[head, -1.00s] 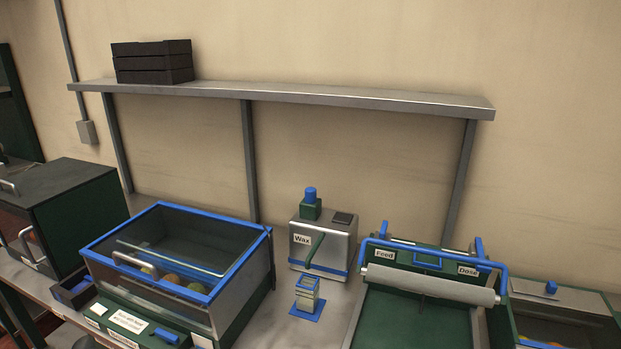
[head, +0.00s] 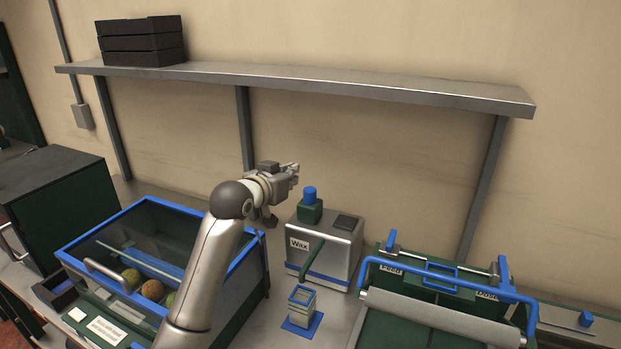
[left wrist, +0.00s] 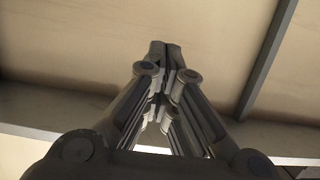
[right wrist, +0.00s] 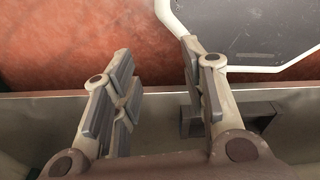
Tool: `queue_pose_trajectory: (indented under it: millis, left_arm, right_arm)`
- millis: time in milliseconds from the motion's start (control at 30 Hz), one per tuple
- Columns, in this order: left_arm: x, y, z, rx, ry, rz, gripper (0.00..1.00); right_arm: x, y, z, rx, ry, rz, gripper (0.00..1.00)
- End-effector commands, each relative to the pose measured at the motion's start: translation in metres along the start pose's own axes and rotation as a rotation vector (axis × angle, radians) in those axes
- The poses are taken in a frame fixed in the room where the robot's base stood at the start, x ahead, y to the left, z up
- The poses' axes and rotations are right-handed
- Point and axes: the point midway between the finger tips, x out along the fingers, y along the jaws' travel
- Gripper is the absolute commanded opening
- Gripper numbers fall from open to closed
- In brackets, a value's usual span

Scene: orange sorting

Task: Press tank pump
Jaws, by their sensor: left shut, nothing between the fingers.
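The wax tank (head: 322,243) is a grey metal box labelled "Wax" standing on the counter by the wall. Its pump (head: 310,196) is a blue knob on a dark green block on the tank's top left. A green spout comes down the front towards a small blue-rimmed cup (head: 300,303) on a blue pad. My left gripper (head: 294,170) is up to the left of the pump knob, a little higher and apart from it. Its fingers are closed and empty; they also show together in the left wrist view (left wrist: 165,50). My right gripper (right wrist: 160,85) is open and empty, outside the head view.
A glass-fronted box with a blue rim (head: 85,236) holds several fruits at the left, partly behind my left arm. A green tray machine with a roller (head: 440,318) stands to the right. A shelf (head: 300,85) with black crates (head: 140,42) runs above.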

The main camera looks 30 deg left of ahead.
Motion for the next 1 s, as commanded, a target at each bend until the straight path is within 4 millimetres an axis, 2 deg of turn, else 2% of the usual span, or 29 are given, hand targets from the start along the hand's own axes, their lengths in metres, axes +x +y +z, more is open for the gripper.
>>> queue_pose_trajectory:
  millis: [333, 467, 1000]
  left_arm:
    - [0.001, 0.0, 0.0, -0.001, 0.0, 0.0, 0.0]
    - [0.009, 0.0, -0.001, -0.001, -0.002, 0.001, 0.0]
    - [0.084, 0.0, -0.002, -0.001, -0.003, 0.001, 0.0]
  right_arm:
    - [-0.001, -0.003, 0.01, 0.001, -0.014, -0.003, 0.4]
    - [-0.004, -0.003, 0.009, 0.0, -0.014, -0.003, 0.4]
    - [-0.028, -0.001, 0.002, 0.0, -0.007, -0.002, 0.4]
